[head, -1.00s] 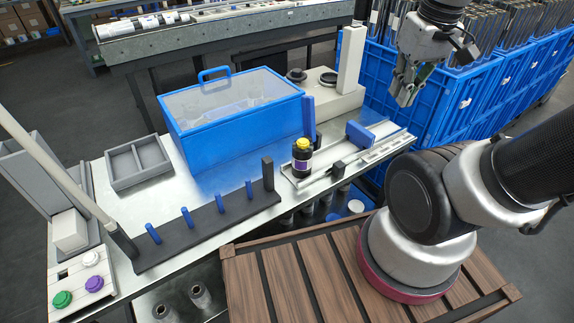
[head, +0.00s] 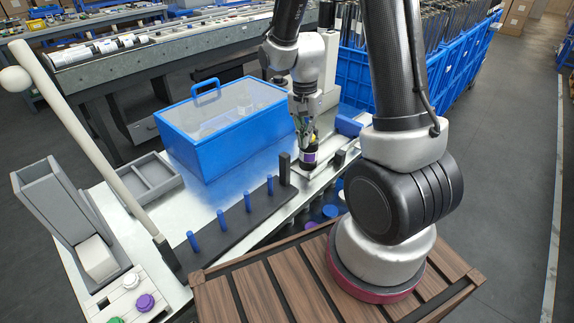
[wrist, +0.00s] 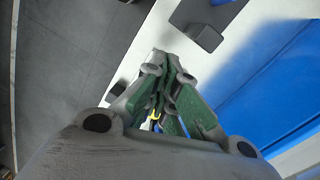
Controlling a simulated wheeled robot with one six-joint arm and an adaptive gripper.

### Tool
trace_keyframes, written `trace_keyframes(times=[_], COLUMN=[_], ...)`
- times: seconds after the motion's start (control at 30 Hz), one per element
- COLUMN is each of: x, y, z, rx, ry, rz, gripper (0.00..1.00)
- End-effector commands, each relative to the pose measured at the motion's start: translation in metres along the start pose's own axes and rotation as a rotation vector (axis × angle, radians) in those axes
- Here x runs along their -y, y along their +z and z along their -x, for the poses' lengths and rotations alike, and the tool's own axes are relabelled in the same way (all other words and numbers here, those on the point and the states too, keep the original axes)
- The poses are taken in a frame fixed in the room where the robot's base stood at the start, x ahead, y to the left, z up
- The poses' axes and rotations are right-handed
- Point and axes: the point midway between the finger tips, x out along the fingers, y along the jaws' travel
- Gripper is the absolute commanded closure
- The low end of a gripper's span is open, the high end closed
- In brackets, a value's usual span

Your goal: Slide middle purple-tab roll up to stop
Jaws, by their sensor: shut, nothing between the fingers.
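A dark roll with a purple band and a yellow top (head: 309,157) stands upright on the pale rail, close to the end of the black peg bar. My gripper (head: 307,138) points down at the top of the roll in the head view and partly covers it. I cannot tell if the fingers touch it. In the wrist view my gripper (wrist: 172,62) has its fingers together with nothing held. A small bit of yellow (wrist: 154,116) shows between the green finger links. A small dark block (head: 338,158) sits on the rail to the right of the roll.
The black bar with several blue pegs (head: 247,202) runs to the left. A blue block (head: 348,126) is at the right. Purple and green buttons (head: 145,302) are at the lower left.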

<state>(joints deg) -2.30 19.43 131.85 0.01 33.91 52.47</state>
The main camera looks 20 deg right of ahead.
Motion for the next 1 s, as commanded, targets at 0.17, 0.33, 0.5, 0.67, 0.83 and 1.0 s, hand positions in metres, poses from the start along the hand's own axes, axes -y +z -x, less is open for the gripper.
trace_keyframes(times=[0.17,0.33,0.5,0.67,0.83,1.0], x=[0.015,0.019,0.02,0.021,0.023,0.025], y=[-0.012,-0.015,-0.015,-0.016,-0.018,-0.019], z=[0.005,0.005,-0.005,-0.033,-0.064,-0.085], rx=[-0.037,-0.045,-0.043,-0.041,-0.042,-0.043], ry=[-0.057,-0.079,-0.078,-0.075,-0.076,-0.078], rz=[-0.175,-0.28,-0.31,-0.308,-0.307,-0.306], gripper=[1.0,1.0,1.0,1.0,1.0,1.0])
